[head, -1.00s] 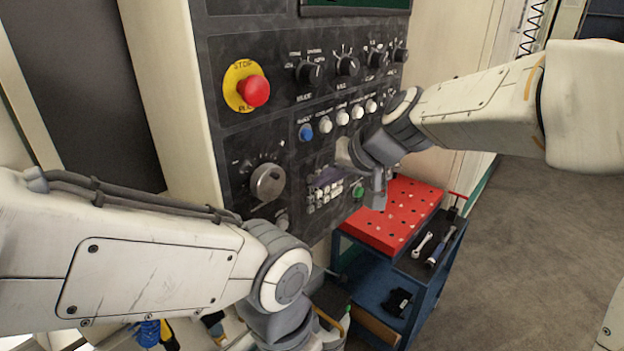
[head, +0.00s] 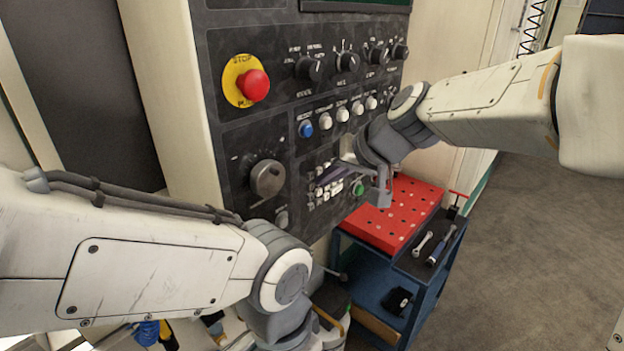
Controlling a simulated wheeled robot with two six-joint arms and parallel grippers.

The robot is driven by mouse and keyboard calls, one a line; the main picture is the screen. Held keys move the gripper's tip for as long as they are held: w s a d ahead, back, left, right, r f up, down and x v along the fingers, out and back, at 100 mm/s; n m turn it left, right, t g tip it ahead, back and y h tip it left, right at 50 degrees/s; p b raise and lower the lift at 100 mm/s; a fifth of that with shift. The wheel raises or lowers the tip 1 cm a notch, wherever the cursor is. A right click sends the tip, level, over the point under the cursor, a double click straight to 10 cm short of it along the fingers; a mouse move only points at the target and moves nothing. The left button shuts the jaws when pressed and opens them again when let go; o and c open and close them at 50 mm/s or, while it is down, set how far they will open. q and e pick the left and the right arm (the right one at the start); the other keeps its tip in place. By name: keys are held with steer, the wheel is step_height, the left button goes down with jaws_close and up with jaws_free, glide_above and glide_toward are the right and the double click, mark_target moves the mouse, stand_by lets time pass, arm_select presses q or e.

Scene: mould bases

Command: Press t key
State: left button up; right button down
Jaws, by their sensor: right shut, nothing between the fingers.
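The keypad (head: 325,193) is a small block of white keys low on the dark control panel. I cannot read the letters, so I cannot tell which key is t. My right gripper (head: 324,178) is shut and empty, its fingers pointing left at the keypad and covering part of it. I cannot tell whether the tips touch a key. My left arm crosses the lower left, and its gripper is out of sight.
The panel also has a red stop button (head: 254,85), several black knobs, a blue button (head: 306,129), a green button (head: 359,188) and a large grey dial (head: 267,178). A blue cart with a red perforated top (head: 405,205) and tools stands below right. Floor at right is clear.

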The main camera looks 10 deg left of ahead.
arm_select(q)
steer(key=shift+f, duration=0.15)
arm_select(e)
steer(key=shift+s+d, duration=0.1)
steer(key=shift+d, duration=0.1)
arm_select(q)
step_height(320, 180, down, 3)
steer(key=b, duration=0.2)
steer(key=shift+b, duration=0.35)
arm_select(e)
steer(key=s+d, duration=0.1)
steer(key=d, duration=0.1)
steer(key=s+d, duration=0.2)
arm_select(q)
jaws_close()
stand_by(1.3)
